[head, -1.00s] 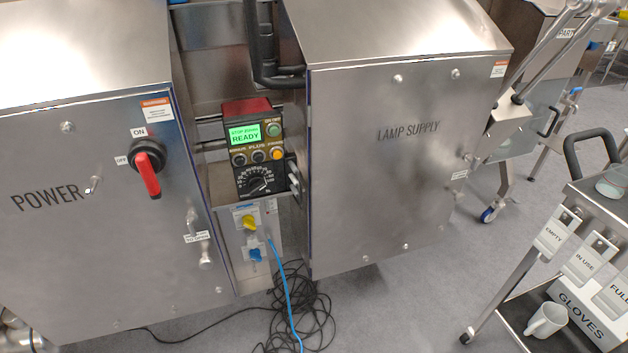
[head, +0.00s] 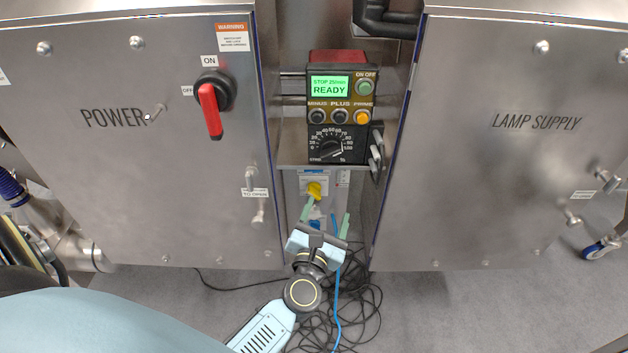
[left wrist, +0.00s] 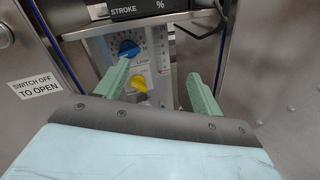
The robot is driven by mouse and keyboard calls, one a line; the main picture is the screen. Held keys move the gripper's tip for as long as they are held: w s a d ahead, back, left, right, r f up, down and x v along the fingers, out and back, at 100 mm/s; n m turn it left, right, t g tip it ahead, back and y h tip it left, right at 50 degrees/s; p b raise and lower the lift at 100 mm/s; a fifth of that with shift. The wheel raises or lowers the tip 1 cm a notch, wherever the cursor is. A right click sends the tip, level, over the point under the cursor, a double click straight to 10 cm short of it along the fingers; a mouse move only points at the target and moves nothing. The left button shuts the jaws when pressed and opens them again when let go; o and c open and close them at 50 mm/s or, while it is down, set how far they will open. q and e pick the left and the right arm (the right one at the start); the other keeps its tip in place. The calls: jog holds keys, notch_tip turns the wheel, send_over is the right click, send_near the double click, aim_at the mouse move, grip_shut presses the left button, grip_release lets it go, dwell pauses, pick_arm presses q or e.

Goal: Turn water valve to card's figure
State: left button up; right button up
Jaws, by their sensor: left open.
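A plate under the control unit carries a yellow knob (head: 314,190) with a blue knob (head: 315,224) below it. In the left wrist view, a blue dial knob (left wrist: 128,48) with a printed scale sits above a yellow knob (left wrist: 139,83); an L/min label lies between them. I cannot match the two blue knobs for sure. My left gripper (head: 326,218) is open and empty, its green fingertips raised in front of the plate's lower part. In the left wrist view its fingers (left wrist: 158,72) stand apart, the left one close beside the knobs. No card's figure is readable.
The control unit (head: 339,105) reads READY. The POWER cabinet (head: 130,200) with its red switch (head: 210,108) stands left, the LAMP SUPPLY cabinet (head: 500,190) right, leaving a narrow gap. A blue hose (head: 337,310) and black cables (head: 365,305) lie on the floor below.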

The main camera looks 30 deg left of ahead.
pick_arm(q)
jog(key=shift+w+a+n+g+y+b, duration=0.35)
jog(key=shift+w+a+n+y+b, duration=0.25)
jog(key=shift+w+a+n, duration=1.05)
jog(key=shift+w+a+n+g+y+b, duration=0.45)
jog(key=shift+w+a+n+y, duration=0.2)
jog(key=shift+w+a+n, duration=1)
jog(key=shift+w+a+n+g+y+b, duration=0.3)
jog(key=shift+w+a+n+y+b, duration=0.3)
jog(key=shift+w+a+n, duration=1.05)
jog(key=shift+w+a+m, duration=0.15)
jog(key=shift+w+m, duration=0.3)
jog(key=shift+w, duration=0.15)
pick_arm(e)
jog(key=w+a+r+t+y, duration=0.1)
jog(key=w+a+r+t, duration=0.1)
jog(key=r, duration=0.4)
jog(key=w+a+r+t+y, duration=0.1)
jog(key=w+a+r+t, duration=0.1)
jog(key=r+t, duration=0.3)
jog(key=shift+w+r+t, duration=0.3)
jog(key=shift+w+r, duration=0.05)
jog(key=shift+w, duration=0.25)
pick_arm(q)
jog(key=c, duration=1)
